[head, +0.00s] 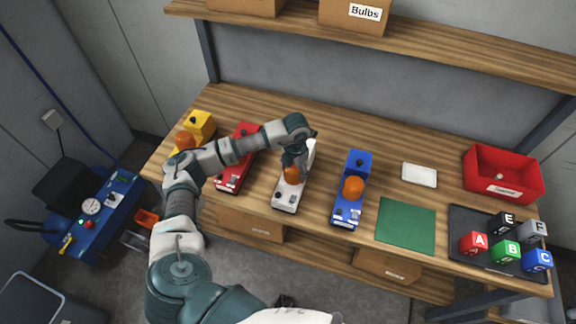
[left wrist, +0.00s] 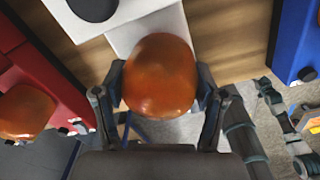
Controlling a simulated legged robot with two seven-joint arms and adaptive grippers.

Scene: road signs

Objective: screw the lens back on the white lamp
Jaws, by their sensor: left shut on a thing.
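The white lamp (head: 286,195) stands on the wooden bench between the red and blue lamps; its white body also shows in the left wrist view (left wrist: 132,30). The orange lens (head: 292,173) is over the front part of the white lamp. My left gripper (head: 293,163) is shut on this lens, with one finger on each side of it in the left wrist view (left wrist: 160,85). The lens hides the spot below it, so I cannot tell whether it touches its seat. My right gripper is not in view.
A red lamp (head: 231,178) stands left and a blue lamp (head: 345,208) with an orange lens stands right. A yellow lamp (head: 201,122) is at far left. A green mat (head: 406,226), white tray (head: 420,174), red bin (head: 505,190) and lettered cubes (head: 505,250) lie farther right.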

